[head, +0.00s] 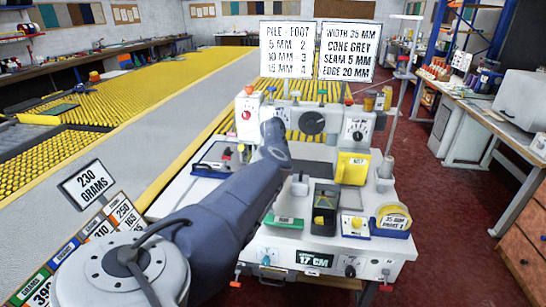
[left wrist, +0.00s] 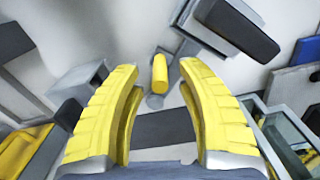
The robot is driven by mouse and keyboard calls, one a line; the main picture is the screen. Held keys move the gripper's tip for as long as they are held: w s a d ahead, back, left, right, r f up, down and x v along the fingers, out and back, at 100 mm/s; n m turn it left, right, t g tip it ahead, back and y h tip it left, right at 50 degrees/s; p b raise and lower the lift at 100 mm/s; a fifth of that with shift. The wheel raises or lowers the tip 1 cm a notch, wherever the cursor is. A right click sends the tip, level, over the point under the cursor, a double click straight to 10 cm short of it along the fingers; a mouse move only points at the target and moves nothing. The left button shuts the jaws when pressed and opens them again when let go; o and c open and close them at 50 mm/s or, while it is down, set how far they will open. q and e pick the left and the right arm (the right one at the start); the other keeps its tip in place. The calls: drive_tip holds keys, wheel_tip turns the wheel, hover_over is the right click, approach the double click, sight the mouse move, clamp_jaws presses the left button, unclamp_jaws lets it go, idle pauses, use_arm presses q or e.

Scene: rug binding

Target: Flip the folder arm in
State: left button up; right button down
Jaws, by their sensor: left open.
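The white binding machine (head: 255,240) stands in the middle of the head view. My left arm reaches across its left front, and its gripper is hidden there behind my own wrist. In the left wrist view my left gripper (left wrist: 159,90) is open, its two yellow fingers wide apart. A small yellow peg (left wrist: 160,72) shows between the fingertips, untouched as far as I can tell. A grey bracket with a dark rounded bar (left wrist: 240,28) lies just beyond it. I cannot tell for sure which part is the folder arm. My right gripper is not in view.
On the machine are a black dial (head: 313,122), a yellow block (head: 350,168), a green RUN plate (head: 285,223) and a yellow 35 MM piece (head: 394,218). Two signs (head: 347,52) stand behind. A thin post (head: 402,85) rises at right. Red floor lies clear right of the machine.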

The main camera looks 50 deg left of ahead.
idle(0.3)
use_arm(q)
clamp_jaws()
idle(0.5)
